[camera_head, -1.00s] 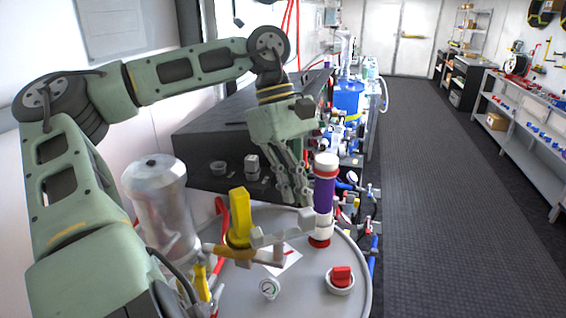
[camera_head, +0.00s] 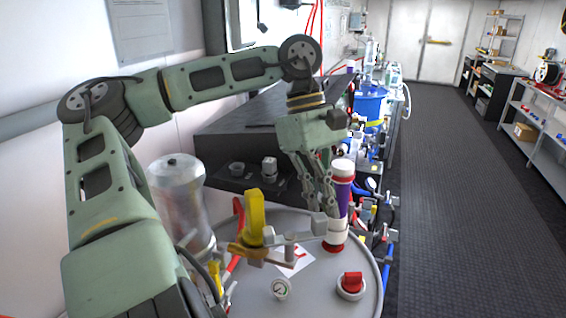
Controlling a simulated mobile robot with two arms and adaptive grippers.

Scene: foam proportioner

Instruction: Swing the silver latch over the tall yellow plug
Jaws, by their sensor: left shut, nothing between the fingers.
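The tall yellow plug (camera_head: 253,218) stands upright on the grey round tank lid (camera_head: 320,290). The silver latch (camera_head: 318,230) is a grey bar to the right of the plug, reaching toward the purple and white cylinder. It lies beside the plug, not over its top. My left gripper (camera_head: 328,206) points down, shut and empty, just above the outer end of the latch and left of the cylinder. Whether its fingertips touch the latch I cannot tell. My right gripper is not in view.
The purple and white cylinder (camera_head: 341,200) stands close to my left gripper. A red knob (camera_head: 351,284) and a gauge (camera_head: 281,288) sit on the lid. A clear tank (camera_head: 180,200) stands left of the plug. A dark floor (camera_head: 450,180) lies open at right.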

